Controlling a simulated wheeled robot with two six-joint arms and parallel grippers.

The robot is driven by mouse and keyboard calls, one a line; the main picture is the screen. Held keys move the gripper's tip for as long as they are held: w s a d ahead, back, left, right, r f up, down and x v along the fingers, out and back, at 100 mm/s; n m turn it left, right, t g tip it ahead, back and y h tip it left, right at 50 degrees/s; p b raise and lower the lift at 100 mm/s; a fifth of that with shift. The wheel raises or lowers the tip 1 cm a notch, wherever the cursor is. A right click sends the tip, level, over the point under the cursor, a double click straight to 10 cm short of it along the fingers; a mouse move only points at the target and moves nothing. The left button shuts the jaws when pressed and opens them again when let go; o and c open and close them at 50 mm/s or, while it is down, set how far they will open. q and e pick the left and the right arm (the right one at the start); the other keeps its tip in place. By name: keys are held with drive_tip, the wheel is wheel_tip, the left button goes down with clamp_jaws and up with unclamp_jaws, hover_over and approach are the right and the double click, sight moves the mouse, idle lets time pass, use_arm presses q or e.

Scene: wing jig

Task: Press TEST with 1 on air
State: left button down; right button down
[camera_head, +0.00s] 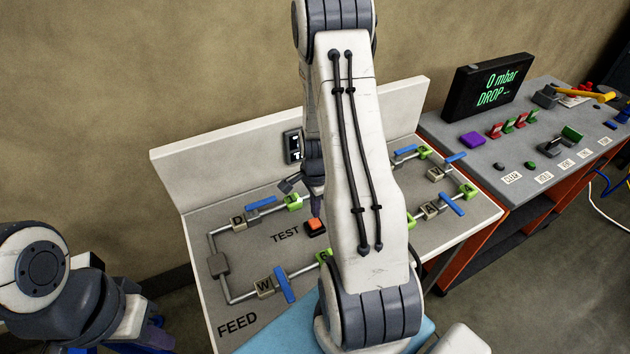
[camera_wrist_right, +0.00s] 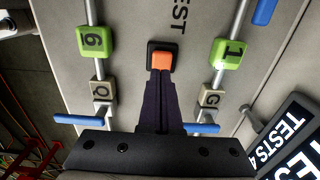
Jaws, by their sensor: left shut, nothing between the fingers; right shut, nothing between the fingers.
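The orange TEST button (camera_head: 316,225) sits in a black square housing on the pale jig board (camera_head: 208,292). In the right wrist view the button (camera_wrist_right: 160,62) lies just beyond my fingertips. My right gripper (camera_head: 316,208) is shut and empty, pointing down at the button; I cannot tell whether it touches. A green block marked 1 (camera_wrist_right: 225,53) shows a bright spot. The grey block G (camera_wrist_right: 209,97) is on the same pipe, with a blue lever (camera_wrist_right: 200,128) across it. My left gripper (camera_head: 150,338) is shut and empty at the lower left, off the board.
A black display (camera_head: 490,85) reads "0 mbar DROP --" on the grey bench at right. A small display (camera_wrist_right: 290,140) reads "TESTS 4", partly cut off. Several pipes, lettered blocks and blue levers surround the button. My right arm hides the board's middle.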

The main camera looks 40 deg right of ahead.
sight(315, 222)
wheel_tip(315, 222, up, 9)
drive_tip(key=b, duration=0.1)
drive_tip(key=shift+b, duration=0.35)
drive_tip(key=shift+w+f, duration=0.1)
idle(1.0)
